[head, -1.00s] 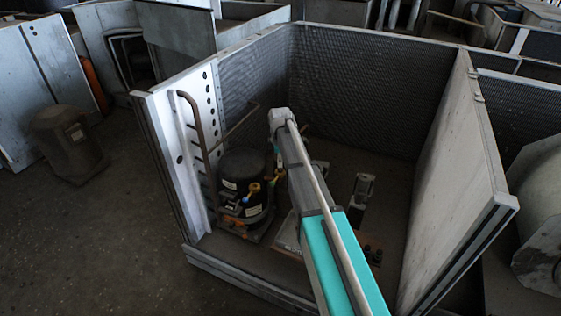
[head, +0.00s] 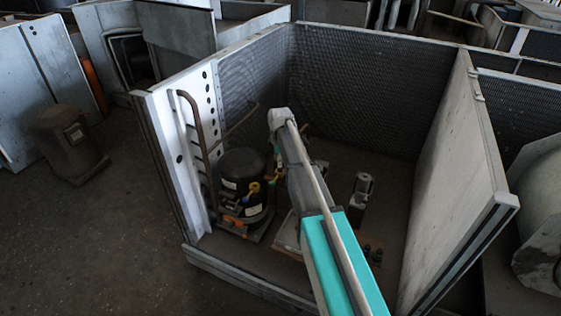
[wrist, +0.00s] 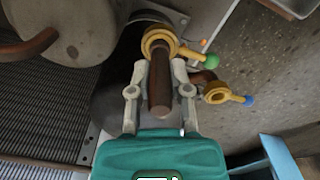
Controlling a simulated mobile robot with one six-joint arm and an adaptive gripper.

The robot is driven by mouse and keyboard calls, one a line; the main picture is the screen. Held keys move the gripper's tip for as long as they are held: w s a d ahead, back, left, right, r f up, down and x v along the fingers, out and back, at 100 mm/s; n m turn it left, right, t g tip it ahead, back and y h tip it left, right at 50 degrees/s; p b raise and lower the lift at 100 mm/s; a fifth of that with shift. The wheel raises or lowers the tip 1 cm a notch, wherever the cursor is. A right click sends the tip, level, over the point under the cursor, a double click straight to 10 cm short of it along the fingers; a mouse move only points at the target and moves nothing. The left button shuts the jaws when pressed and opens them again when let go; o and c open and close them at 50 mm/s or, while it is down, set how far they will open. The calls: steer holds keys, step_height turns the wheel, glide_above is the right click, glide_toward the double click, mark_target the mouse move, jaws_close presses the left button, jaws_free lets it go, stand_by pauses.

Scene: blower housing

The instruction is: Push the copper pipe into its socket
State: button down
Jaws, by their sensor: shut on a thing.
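In the wrist view my gripper (wrist: 161,78) has its two grey fingers shut on the copper pipe (wrist: 160,98), one finger on each side. The pipe's near end points toward the camera. Its far end meets a yellow ring-shaped fitting (wrist: 148,38) with a green-tipped handle; how deep it sits there I cannot tell. A second yellow fitting (wrist: 216,94) with a blue tip is just to the right, on another brown pipe stub.
The open-fronted metal housing has a white perforated panel (head: 180,140) at left, mesh walls (head: 370,80) behind and a plain right wall (head: 455,170). A tall bent pipe (head: 202,135) stands left of the compressor. A small grey cylinder part (head: 361,187) stands on the housing floor.

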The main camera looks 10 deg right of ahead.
steer(key=shift+c, duration=2.4)
jaws_free()
steer(key=o, duration=0.5)
steer(key=shift+r+p, duration=3.5)
steer(key=shift+p, duration=0.05)
